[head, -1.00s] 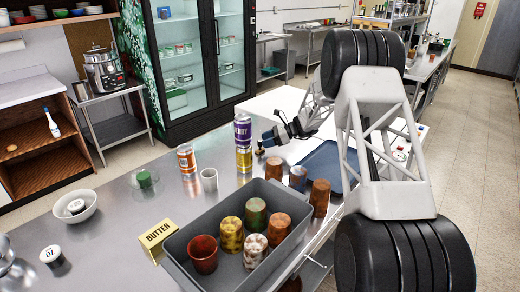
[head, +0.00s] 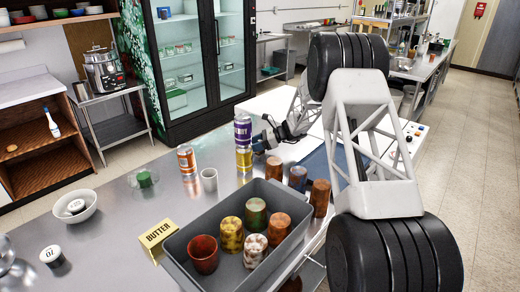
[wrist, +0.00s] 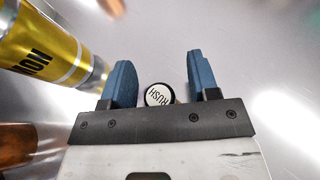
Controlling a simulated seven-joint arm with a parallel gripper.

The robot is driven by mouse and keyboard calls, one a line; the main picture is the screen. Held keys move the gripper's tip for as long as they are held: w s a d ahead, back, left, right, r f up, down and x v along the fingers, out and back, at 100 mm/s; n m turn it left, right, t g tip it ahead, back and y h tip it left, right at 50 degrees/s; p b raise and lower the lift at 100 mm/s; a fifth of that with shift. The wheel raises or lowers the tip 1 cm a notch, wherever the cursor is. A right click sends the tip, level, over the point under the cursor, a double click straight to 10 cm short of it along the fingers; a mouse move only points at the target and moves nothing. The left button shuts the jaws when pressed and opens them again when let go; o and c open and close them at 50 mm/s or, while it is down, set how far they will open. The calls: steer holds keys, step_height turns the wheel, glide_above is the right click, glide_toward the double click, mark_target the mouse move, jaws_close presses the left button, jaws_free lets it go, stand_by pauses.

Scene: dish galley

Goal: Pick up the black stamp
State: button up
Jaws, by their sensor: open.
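A small round stamp (wrist: 159,95) with a white top reading RUSH and a black rim shows in the wrist view. It is between the two blue fingers of my gripper (wrist: 160,62), close to the palm bar, with a gap on each side. My gripper is open. In the head view my gripper (head: 259,145) is low over the counter, just right of the purple and yellow cans; the stamp there is hidden. Another dark stamp with a white top (head: 51,254) stands at the front left, and one more (head: 76,205) lies in the white bowl (head: 88,215).
A yellow can (wrist: 50,45) is close by my left finger in the wrist view. In the head view, a purple can (head: 242,128), an orange can (head: 186,158) and a white cup (head: 209,180) stand nearby. A grey bin (head: 180,247) of cups is in front. A blue tray (head: 318,165) lies right.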

steer(key=shift+c, duration=0.2)
steer(key=c, duration=0.9)
steer(key=shift+r, duration=0.1)
steer(key=shift+c, duration=0.2)
step_height(320, 180, up, 10)
stand_by(0.6)
